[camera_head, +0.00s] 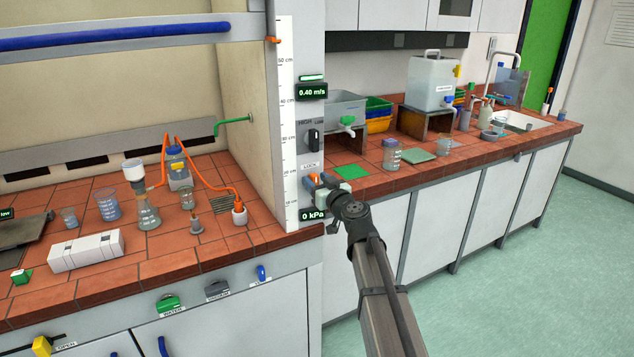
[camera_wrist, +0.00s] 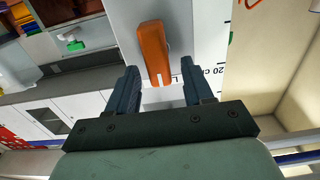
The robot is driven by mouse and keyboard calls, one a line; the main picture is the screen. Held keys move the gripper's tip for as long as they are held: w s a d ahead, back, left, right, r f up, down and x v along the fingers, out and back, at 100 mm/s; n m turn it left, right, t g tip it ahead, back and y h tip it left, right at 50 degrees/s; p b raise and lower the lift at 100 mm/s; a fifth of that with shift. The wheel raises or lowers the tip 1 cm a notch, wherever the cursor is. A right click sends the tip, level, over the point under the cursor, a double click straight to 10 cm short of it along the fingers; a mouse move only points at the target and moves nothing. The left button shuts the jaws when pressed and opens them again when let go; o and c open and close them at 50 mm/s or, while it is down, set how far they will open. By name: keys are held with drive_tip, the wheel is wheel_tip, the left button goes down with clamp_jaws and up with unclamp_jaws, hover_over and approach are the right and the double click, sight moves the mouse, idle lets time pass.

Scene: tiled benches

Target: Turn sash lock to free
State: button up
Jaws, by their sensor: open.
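The sash lock is an orange lever handle (camera_wrist: 154,50) on the white post of the fume hood. In the wrist view it lies between my gripper's (camera_wrist: 160,68) two dark blue fingers, which are open, one on each side. Its lower end reaches down between the fingertips; I cannot tell whether either finger touches it. In the head view my gripper (camera_head: 317,184) is at the post, just below a "LOCK" label (camera_head: 309,165), and mostly hides the orange lever. The wording beside the lever is not readable in the wrist view.
A black HIGH/LOW knob (camera_head: 312,138) is above the label on the same post, and a "0 kPa" display (camera_head: 312,215) is below. The hood bench at left holds a flask (camera_head: 147,213) with orange tubing. A side bench with a green mat (camera_head: 352,171) is at right.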

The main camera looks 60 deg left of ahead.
drive_tip(key=shift+a, duration=0.15)
drive_tip(key=shift+c, duration=0.4)
clamp_jaws()
drive_tip(key=shift+w+f+m, duration=0.35)
drive_tip(key=shift+m, duration=2.65)
drive_tip(key=shift+w+f+m, duration=0.3)
drive_tip(key=shift+m, duration=2.7)
drive_tip(key=shift+w+f+m, duration=0.35)
drive_tip(key=shift+m, duration=2.65)
